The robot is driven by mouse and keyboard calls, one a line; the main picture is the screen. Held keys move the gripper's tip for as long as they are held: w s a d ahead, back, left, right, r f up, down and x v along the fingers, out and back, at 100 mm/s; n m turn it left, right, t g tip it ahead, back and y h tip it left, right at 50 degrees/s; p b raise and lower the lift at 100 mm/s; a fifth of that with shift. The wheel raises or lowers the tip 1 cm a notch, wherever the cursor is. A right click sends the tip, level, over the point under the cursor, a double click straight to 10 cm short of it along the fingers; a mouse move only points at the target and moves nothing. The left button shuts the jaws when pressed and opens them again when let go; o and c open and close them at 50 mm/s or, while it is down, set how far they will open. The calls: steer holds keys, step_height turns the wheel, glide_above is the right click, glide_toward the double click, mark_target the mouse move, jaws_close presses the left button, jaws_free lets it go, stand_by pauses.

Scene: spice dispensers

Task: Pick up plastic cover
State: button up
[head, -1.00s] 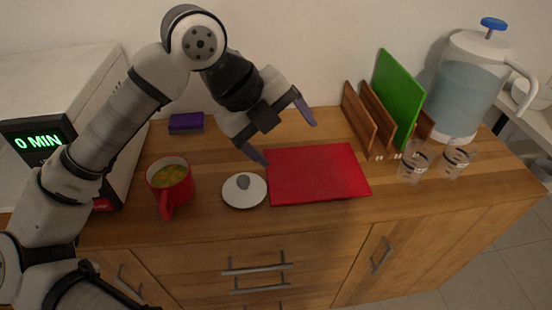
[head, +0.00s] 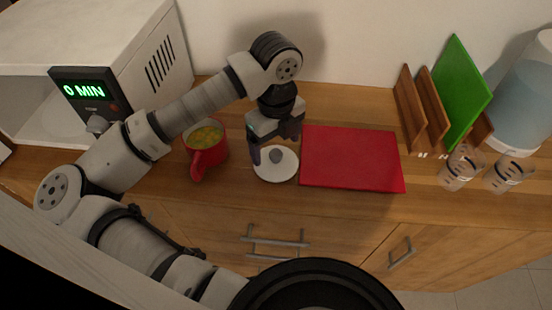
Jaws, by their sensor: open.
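The plastic cover (head: 276,170) is a round white lid with a grey knob, lying on the wooden counter between the red mug and the red board. My gripper (head: 275,156) is open and points down over the cover. Its fingers are on either side of the knob as seen here. The near finger hides part of the cover's left side, and I cannot tell whether the fingers touch it.
A red mug (head: 212,152) with yellow contents stands left of the cover. A red cutting board (head: 352,160) lies close on the right. A microwave (head: 150,50) stands at the left with its door open. Two clear cups (head: 460,170) and a rack with a green board (head: 461,92) are at the right.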

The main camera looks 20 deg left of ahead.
mark_target(276, 154)
steer(key=shift+w+a+f+p, duration=0.15)
steer(key=shift+f+p, duration=0.15)
steer(key=shift+f, duration=0.55)
steer(key=shift+w+f+p, duration=0.15)
steer(key=shift+f+p, duration=0.1)
steer(key=shift+f, duration=0.6)
steer(key=shift+w+a+f+p, duration=0.15)
steer(key=shift+f+p, duration=0.15)
steer(key=shift+f, duration=0.55)
steer(key=shift+d, duration=0.1)
steer(key=shift+c, duration=0.5)
steer(key=shift+s, duration=0.1)
steer(key=c, duration=1.7)
